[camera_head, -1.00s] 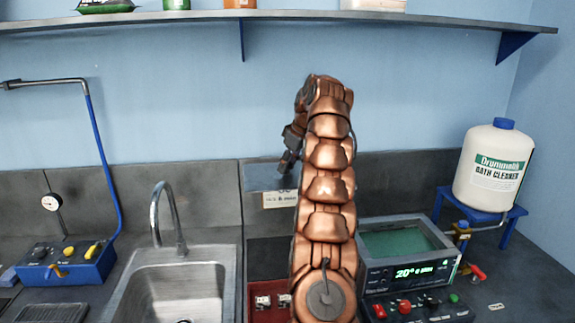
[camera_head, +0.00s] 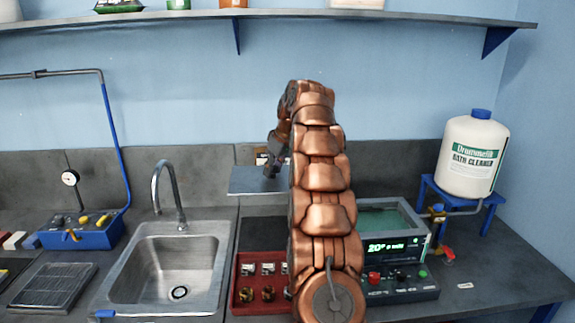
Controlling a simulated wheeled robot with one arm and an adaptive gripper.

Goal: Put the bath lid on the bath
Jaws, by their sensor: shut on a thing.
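The bath lid (camera_head: 250,182) is a flat grey-blue plate, held level in the air above the back of the bench. My gripper (camera_head: 273,168) is shut on the lid from above, and my copper arm hides the lid's right side. The bath (camera_head: 375,216) is an open grey box with green liquid inside and a lit display on its front. It stands to the right of my arm, which hides its left part. The lid is to the left of the bath and apart from it.
A bath cleaner bottle (camera_head: 470,158) on a blue stand is right of the bath. A shelf (camera_head: 290,15) runs above.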

